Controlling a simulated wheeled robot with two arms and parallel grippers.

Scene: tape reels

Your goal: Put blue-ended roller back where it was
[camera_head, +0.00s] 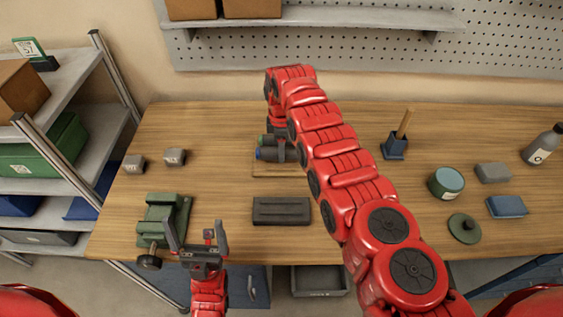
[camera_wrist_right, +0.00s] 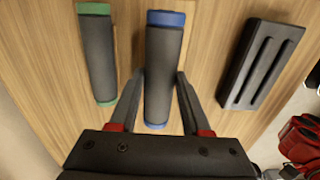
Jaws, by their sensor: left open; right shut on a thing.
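The blue-ended roller (camera_wrist_right: 163,62) is a dark cylinder with blue ends. In the right wrist view it lies lengthwise between the fingers of my right gripper (camera_wrist_right: 162,80), which is shut on it. In the head view its blue end (camera_head: 258,154) shows beside my right arm, above a thin wooden board (camera_head: 265,173); I cannot tell whether it touches. A green-ended roller (camera_wrist_right: 97,55) lies roughly parallel, to its left in the wrist view. A dark tray with two empty grooves (camera_head: 281,211) lies nearer. My left gripper (camera_head: 195,228) is open and empty at the table's front edge.
A green vise-like device (camera_head: 162,215) stands beside my left gripper. Two grey blocks (camera_head: 174,156) lie at the left. A brush in a holder (camera_head: 395,148), a round tin (camera_head: 446,182), a blue block (camera_head: 507,207) and a bottle (camera_head: 542,146) stand at the right.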

